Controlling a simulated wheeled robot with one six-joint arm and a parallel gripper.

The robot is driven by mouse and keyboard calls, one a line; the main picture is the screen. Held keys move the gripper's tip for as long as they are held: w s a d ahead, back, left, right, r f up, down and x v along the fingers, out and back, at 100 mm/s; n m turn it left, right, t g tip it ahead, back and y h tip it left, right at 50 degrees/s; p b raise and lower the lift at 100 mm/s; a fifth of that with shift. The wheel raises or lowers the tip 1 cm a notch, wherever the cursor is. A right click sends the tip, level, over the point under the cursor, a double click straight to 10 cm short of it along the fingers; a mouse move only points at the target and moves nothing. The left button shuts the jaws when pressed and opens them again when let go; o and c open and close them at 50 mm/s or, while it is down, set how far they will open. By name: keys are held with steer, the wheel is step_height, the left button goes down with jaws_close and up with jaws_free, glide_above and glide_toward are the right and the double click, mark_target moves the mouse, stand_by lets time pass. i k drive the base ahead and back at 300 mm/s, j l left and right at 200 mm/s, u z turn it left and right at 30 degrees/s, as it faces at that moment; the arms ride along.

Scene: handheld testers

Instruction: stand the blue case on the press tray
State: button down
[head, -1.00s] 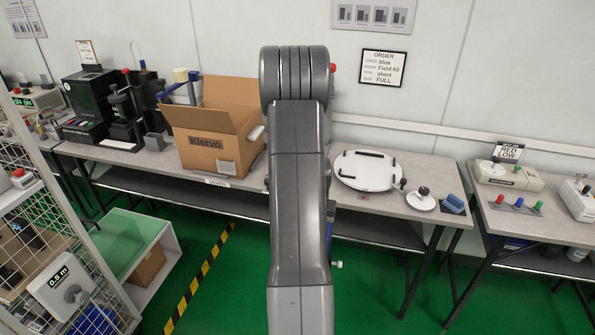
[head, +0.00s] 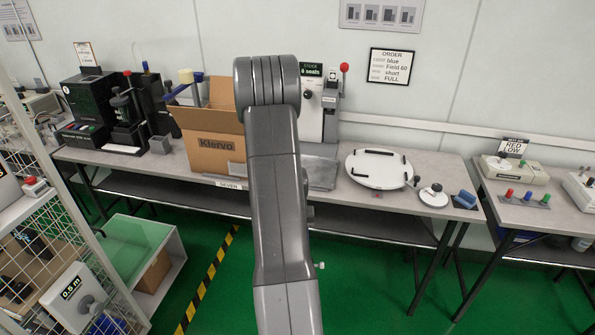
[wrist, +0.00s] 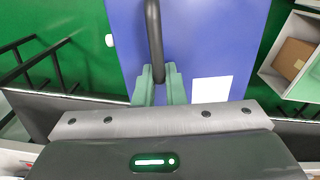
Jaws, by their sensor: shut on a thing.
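The blue case (wrist: 205,45) fills the upper middle of the wrist view, with a dark handle (wrist: 154,40) and a white label on its face. My gripper (wrist: 159,88) has its two green fingers closed around the handle. In the head view my arm hides the gripper and the case. The press (head: 318,105), with a red-knobbed lever and a seals sign, stands at the back of the middle table. Its grey metal press tray (head: 322,172) lies in front of it, partly behind my arm, and the part I see is bare.
An open cardboard box (head: 213,150) stands left of the press. A round white turntable (head: 379,169) lies to its right, then a small white base with a knob (head: 433,195) and a blue block (head: 465,199). A wire rack (head: 60,200) is at the left.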

mark_target(308, 171)
steer(key=j, duration=1.45)
